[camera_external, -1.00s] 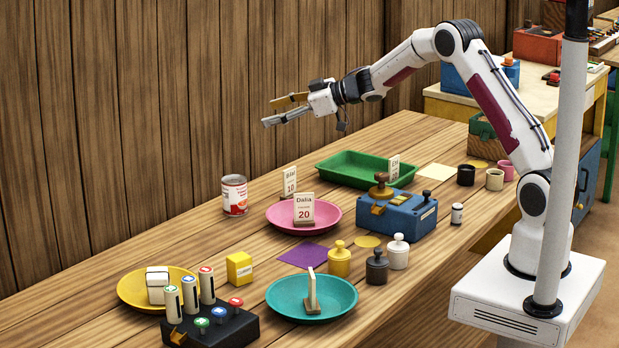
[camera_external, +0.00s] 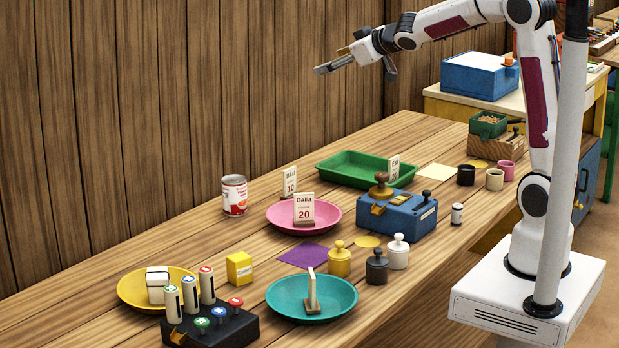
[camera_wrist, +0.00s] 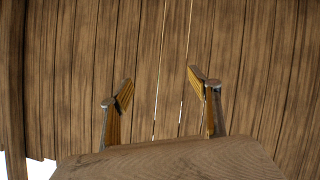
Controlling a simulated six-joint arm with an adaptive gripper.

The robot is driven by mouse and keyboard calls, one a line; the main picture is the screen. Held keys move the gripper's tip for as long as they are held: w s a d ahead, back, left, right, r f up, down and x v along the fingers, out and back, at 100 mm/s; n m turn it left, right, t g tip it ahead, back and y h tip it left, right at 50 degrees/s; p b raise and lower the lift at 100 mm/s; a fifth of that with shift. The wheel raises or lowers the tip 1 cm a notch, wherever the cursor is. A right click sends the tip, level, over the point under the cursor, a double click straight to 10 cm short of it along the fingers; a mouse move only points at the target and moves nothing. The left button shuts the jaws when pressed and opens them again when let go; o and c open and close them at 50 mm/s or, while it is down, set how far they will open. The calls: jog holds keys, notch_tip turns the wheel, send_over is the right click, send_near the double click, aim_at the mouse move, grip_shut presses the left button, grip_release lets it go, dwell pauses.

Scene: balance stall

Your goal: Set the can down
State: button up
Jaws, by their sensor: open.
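The can (camera_external: 235,195), with a red and white label, stands upright on the wooden table near its back edge, left of the pink plate. My gripper (camera_external: 335,60) is high above the table, up and to the right of the can and well apart from it. In the wrist view my gripper (camera_wrist: 158,90) has its two fingers spread, with nothing between them and only the plank wall beyond. The can is not in the wrist view.
A pink plate (camera_external: 275,222) with a Dalia card, a green tray (camera_external: 345,180), a blue box device (camera_external: 415,222), a teal plate (camera_external: 345,310) and a yellow plate (camera_external: 130,290) stand on the table (camera_external: 180,246). The table around the can is mostly clear.

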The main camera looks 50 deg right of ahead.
jog(key=s+a+f+g, duration=0.2)
jog(key=s+a+f, duration=0.1)
jog(key=s, duration=1)
jog(key=s+a+f+m+g+y, duration=0.1)
jog(key=s+a+f, duration=0.3)
jog(key=s, duration=1)
jog(key=s+a+f+g+y, duration=0.1)
jog(key=s+a+f+g, duration=0.2)
jog(key=s, duration=1)
jog(key=shift+s+a+f+m+g, duration=0.25)
jog(key=shift+s+m+g, duration=0.15)
jog(key=shift+g, duration=0.1)
